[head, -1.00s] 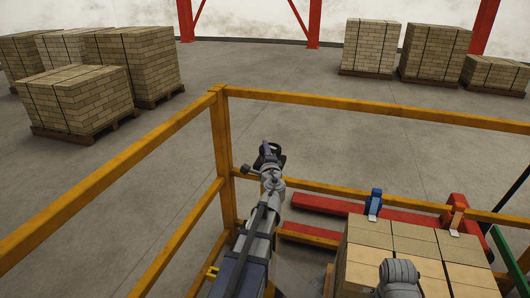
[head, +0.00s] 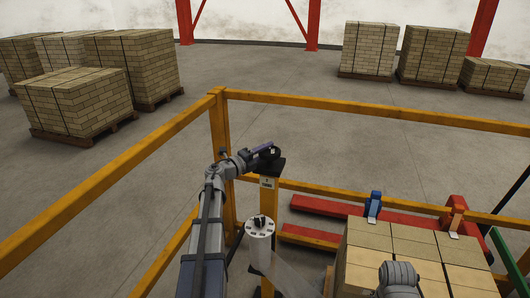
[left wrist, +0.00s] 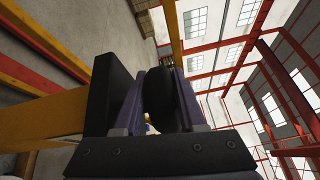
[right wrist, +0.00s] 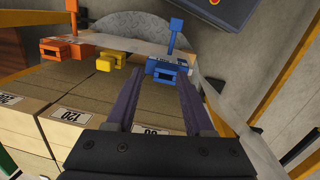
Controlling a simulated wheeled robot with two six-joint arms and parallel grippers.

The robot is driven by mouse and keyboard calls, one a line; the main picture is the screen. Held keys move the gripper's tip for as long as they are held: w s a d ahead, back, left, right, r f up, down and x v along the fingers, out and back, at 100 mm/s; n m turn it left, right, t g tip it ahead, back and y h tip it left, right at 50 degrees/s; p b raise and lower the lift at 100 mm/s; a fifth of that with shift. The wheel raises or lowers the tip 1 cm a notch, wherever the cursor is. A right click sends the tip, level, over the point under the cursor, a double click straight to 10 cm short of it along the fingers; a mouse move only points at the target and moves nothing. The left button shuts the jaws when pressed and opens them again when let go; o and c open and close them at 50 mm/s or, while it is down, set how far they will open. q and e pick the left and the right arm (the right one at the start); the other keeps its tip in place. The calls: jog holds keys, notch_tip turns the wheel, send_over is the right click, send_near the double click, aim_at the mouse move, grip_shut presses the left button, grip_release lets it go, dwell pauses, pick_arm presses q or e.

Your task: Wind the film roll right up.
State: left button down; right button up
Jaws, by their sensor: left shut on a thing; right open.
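The film roll (head: 260,245) is a white upright cylinder with dark slots and a black centre on its top. Clear film (head: 290,280) runs from it to the lower right. My left gripper (head: 267,152) is past the roll, at the top of a yellow post (head: 268,205). In the left wrist view its fingers (left wrist: 168,95) are shut on a dark round knob (left wrist: 160,100) beside a black block (left wrist: 98,95). A film strip (right wrist: 230,110) also shows in the right wrist view.
Yellow rails (head: 370,115) surround the work area. Strapped brick stacks (head: 75,100) stand beyond them. Red beams (head: 330,207) lie low behind the post.

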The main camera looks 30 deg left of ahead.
pick_arm(q)
jog(key=m+h, duration=0.1)
jog(key=h, duration=0.1)
jog(key=m+g+h, duration=0.1)
jog(key=shift+w+m+g+h, duration=0.3)
jog(key=shift+w+h, duration=0.05)
jog(key=shift+h, duration=0.05)
jog(key=shift+d+m+g+h, duration=0.1)
jog(key=shift+m+g+h, duration=0.3)
jog(key=shift+m+h, duration=0.15)
jog(key=shift+d+h, duration=0.1)
jog(key=shift+h, duration=0.15)
jog(key=c, duration=0.8)
grip_release()
jog(key=shift+o, duration=0.2)
jog(key=v, duration=0.8)
jog(key=shift+w, duration=0.1)
